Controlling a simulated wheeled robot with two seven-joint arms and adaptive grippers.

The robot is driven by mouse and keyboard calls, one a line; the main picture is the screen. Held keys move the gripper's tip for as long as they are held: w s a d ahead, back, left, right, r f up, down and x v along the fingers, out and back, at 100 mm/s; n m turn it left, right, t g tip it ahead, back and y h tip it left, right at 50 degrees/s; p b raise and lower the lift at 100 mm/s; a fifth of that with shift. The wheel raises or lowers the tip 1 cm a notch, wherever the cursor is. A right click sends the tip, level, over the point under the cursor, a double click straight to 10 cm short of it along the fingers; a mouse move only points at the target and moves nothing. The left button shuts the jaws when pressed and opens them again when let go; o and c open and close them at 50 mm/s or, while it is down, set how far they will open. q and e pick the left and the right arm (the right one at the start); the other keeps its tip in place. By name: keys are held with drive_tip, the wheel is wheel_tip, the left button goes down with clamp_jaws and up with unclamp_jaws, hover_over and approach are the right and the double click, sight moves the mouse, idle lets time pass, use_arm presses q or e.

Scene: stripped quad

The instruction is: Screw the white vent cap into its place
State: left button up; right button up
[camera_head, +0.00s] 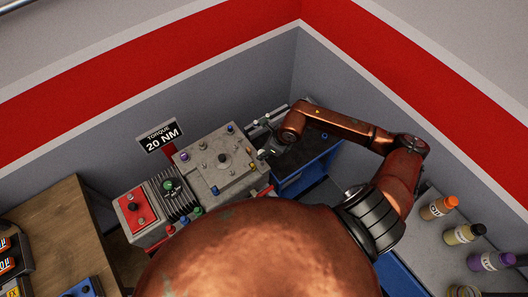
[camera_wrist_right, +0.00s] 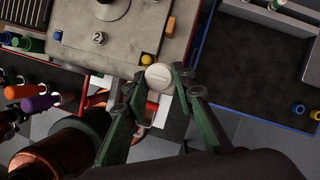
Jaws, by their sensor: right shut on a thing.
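The white vent cap (camera_wrist_right: 159,76) is a round white disc in the right wrist view, at the edge of the grey block (camera_wrist_right: 125,50). My right gripper (camera_wrist_right: 161,77) has its two green fingers on either side of the cap and is shut on it. The cap is beside a yellow plug (camera_wrist_right: 147,59); whether it sits in a hole cannot be told. In the head view the grey block (camera_head: 215,165) stands in the middle and my right gripper (camera_head: 269,151) is at its right edge, small and partly hidden by my arm. My left gripper is not in view.
A blue-edged tray (camera_head: 307,165) with a dark mat lies right of the block. A red-and-grey unit (camera_head: 136,208) and a finned part stand to its left. Several bottles, one orange (camera_head: 438,208), stand at the right. A grey wall is behind.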

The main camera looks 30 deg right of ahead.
sight(262, 163)
drive_tip(key=shift+f+b, duration=0.7)
drive_tip(key=shift+b, duration=0.05)
wheel_tip(262, 163, down, 4)
drive_tip(key=b, duration=0.4)
drive_tip(key=shift+f, duration=0.2)
drive_tip(key=shift+b, duration=0.75)
idle(1.2)
drive_tip(key=shift+f+b, duration=1.15)
drive_tip(key=shift+f, duration=0.1)
drive_tip(key=o, duration=1.1)
drive_tip(key=shift+r, duration=0.2)
drive_tip(key=v, duration=1.1)
drive_tip(key=shift+s+r, duration=0.15)
drive_tip(key=shift+r, duration=0.15)
